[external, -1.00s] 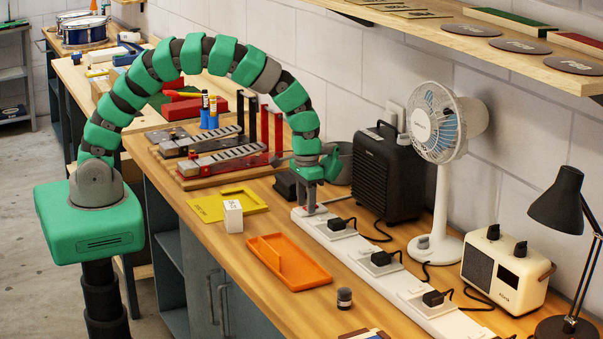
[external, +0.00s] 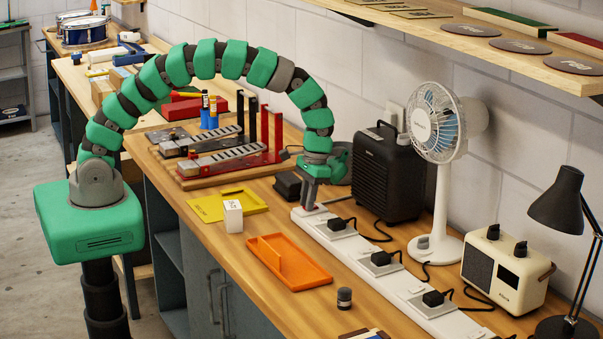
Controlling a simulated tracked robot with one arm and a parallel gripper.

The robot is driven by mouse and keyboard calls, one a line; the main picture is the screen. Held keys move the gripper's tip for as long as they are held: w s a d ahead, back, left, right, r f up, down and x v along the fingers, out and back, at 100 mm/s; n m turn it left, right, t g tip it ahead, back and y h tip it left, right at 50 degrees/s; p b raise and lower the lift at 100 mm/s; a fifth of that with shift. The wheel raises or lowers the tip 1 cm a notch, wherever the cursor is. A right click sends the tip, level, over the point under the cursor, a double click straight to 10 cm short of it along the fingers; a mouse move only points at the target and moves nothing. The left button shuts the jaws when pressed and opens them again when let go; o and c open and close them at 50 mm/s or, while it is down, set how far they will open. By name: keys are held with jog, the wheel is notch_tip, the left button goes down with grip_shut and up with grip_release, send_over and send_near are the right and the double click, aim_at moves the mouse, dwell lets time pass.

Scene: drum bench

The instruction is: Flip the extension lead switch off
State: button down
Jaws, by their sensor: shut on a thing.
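The white extension lead (external: 398,283) runs along the bench with several black plugs in it. My gripper (external: 310,207) points down at the lead's far left end, where its fingertips meet the top of the strip. It is shut on the small switch there, which the fingers mostly hide. A bit of dark red shows beside the fingertips. I cannot tell which way the switch is set.
A black heater (external: 388,172), white fan (external: 437,130), cream radio (external: 505,270) and black lamp (external: 566,225) stand behind the lead. An orange tray (external: 302,278) and small dark jar (external: 344,298) lie in front. A red-and-black fixture (external: 225,160) stands left.

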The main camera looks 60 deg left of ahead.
jog(key=shift+w+g, duration=0.15)
jog(key=shift+g, duration=0.25)
jog(key=c, duration=1.3)
grip_release()
jog(key=shift+r, duration=0.1)
jog(key=v, duration=0.3)
jog(key=s+b+v, duration=0.1)
jog(key=v, duration=0.7)
jog(key=shift+s+r+b, duration=0.25)
jog(key=shift+r+b, duration=0.1)
jog(key=shift+r, duration=0.15)
